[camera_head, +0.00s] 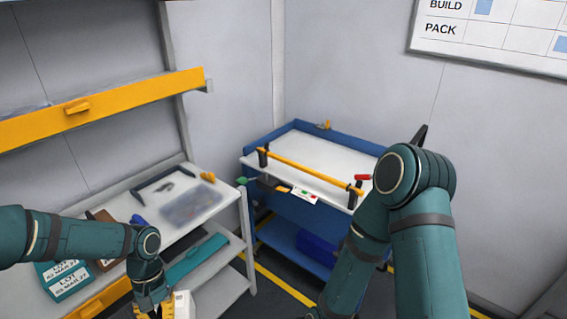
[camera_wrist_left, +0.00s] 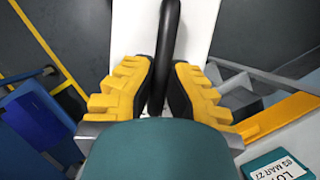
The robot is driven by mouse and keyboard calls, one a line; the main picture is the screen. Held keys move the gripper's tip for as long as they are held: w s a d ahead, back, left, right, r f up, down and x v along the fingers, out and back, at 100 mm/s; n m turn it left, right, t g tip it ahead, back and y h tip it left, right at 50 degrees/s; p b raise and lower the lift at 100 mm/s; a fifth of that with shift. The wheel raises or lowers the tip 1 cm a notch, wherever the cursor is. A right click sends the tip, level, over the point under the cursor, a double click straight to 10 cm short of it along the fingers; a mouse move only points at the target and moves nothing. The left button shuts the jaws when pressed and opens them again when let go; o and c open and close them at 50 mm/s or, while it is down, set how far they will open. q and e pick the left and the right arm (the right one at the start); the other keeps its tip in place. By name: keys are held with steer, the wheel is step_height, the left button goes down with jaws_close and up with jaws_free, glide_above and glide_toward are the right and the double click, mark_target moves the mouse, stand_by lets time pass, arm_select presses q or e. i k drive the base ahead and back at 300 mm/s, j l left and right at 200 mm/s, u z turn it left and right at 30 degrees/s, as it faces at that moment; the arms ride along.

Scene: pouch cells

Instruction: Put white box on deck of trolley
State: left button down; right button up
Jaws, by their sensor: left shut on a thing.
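The white box (camera_head: 183,305) shows at the bottom edge of the head view, mostly cut off. In the left wrist view the white box (camera_wrist_left: 197,32) lies beyond my fingers, with a black bar-like handle (camera_wrist_left: 163,35) across it. My left gripper (camera_head: 154,311) is shut on that handle; its yellow fingers (camera_wrist_left: 162,72) press it from both sides. The blue trolley (camera_head: 305,200) stands at the back centre. Its white deck (camera_head: 325,158) is mostly bare and apart from the box. My right arm crosses the right side; its gripper is out of the frame.
A yellow bar (camera_head: 305,172) on black posts runs along the trolley's near edge. A red item (camera_head: 362,177) sits by its right end. The white workbench (camera_head: 205,208) at left holds a clear tray (camera_head: 192,205) and teal lot boxes (camera_head: 65,280). A yellow-fronted shelf (camera_head: 110,97) hangs above.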

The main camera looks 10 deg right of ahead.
mark_target(348, 175)
steer(key=z, duration=1.2)
steer(key=i+j+z, duration=0.15)
steer(key=i+z, duration=0.25)
steer(key=i, duration=0.3)
